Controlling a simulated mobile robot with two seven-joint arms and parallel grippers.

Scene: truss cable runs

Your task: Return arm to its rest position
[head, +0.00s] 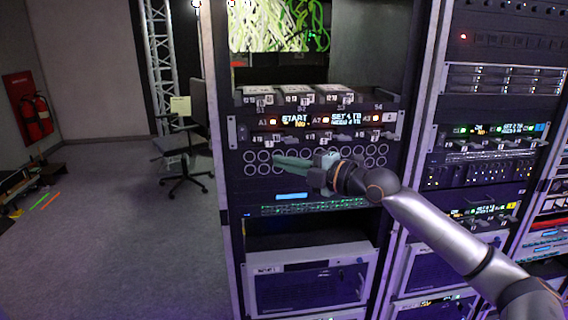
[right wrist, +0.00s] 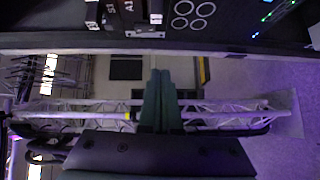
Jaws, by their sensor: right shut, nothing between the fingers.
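My right arm (head: 435,222) reaches in from the lower right in the head view. Its gripper (head: 280,162) is in front of the rack panel with rows of round ports (head: 258,156), fingers pointing left. In the right wrist view the two dark green fingers (right wrist: 160,85) lie together, with nothing between them. I cannot tell from these frames how far the fingertips are from the panel. My left gripper is not in view.
The equipment rack (head: 222,190) stands close in front, with a second rack (head: 490,130) on the right. An office chair (head: 184,150), a truss (head: 160,60) and a fire extinguisher (head: 36,116) are further back left. The carpet floor (head: 120,240) at left is mostly clear.

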